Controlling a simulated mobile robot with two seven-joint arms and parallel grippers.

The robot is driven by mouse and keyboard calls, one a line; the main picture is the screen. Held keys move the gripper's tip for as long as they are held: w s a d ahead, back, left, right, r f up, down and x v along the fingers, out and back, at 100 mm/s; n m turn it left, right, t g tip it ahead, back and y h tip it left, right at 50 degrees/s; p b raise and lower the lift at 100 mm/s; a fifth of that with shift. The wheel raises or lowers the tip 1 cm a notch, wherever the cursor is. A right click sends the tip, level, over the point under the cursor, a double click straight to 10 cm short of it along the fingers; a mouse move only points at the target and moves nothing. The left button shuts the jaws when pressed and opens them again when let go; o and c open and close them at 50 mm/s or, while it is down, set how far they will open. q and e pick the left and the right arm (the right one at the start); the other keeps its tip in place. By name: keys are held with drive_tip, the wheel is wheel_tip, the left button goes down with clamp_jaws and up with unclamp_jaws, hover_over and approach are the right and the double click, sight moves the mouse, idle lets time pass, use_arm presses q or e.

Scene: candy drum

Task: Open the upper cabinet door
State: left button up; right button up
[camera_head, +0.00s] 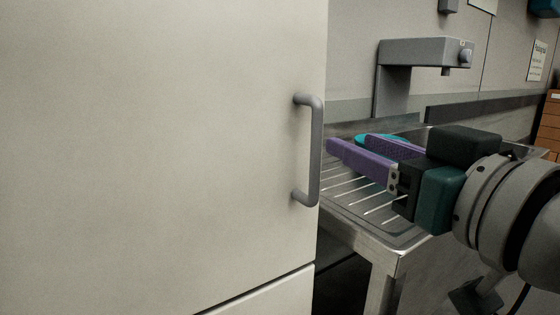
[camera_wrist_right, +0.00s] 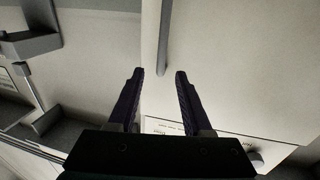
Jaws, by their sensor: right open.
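The upper cabinet door (camera_head: 150,140) is a large plain cream panel that fills the left of the head view, and it looks shut. A grey vertical bar handle (camera_head: 317,150) stands near its right edge. My right gripper (camera_head: 343,142), with purple fingers, is just right of the handle and points left toward it. In the right wrist view the gripper (camera_wrist_right: 159,72) is open and empty. The handle (camera_wrist_right: 164,40) shows there ahead of the gap between the fingertips. I cannot tell how deep it lies relative to the tips. My left gripper is not in view.
A metal sink with a ribbed drainboard (camera_head: 365,205) lies under my right gripper. A grey wall fixture (camera_head: 425,52) rises behind it. A second cream panel (camera_head: 275,298) is below the door, across a dark gap. A teal object (camera_head: 368,138) shows partly behind the fingers.

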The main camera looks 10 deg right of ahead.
sight(320, 130)
drive_tip(key=w, duration=0.3)
drive_tip(key=w+a, duration=0.1)
drive_tip(key=w, duration=0.2)
drive_tip(key=w+a, duration=0.1)
drive_tip(key=w, duration=0.2)
drive_tip(key=shift+w, duration=0.4)
drive_tip(key=shift+d, duration=0.1)
clamp_jaws()
idle(0.9)
